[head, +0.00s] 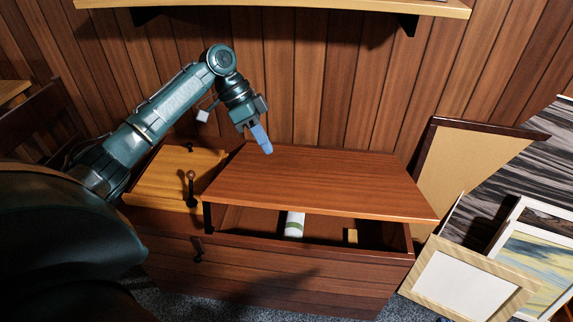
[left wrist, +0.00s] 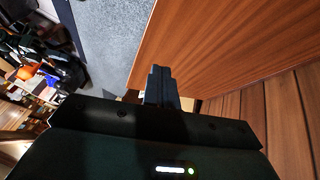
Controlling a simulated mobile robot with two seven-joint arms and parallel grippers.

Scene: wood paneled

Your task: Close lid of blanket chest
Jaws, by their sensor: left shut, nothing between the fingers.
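The blanket chest (head: 290,278) is a reddish-brown wooden box against the panelled wall. Its lid (head: 310,180) is partly open: its front edge is raised, leaving a gap above the chest front. Through the gap I see a rolled white and green item (head: 294,224) and a small yellowish block (head: 351,236) inside. My left gripper (head: 264,146) is shut and empty at the back left edge of the lid; I cannot tell whether it touches. In the left wrist view the shut fingers (left wrist: 161,85) show beside the lid's wood surface (left wrist: 220,50). My right gripper is not in view.
A lighter wooden lid or panel (head: 180,170) with a dark knobbed handle (head: 191,185) lies left of the lid. Picture frames (head: 465,280) and a board (head: 465,160) lean at the right. A shelf (head: 300,5) hangs above. Grey carpet lies in front.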

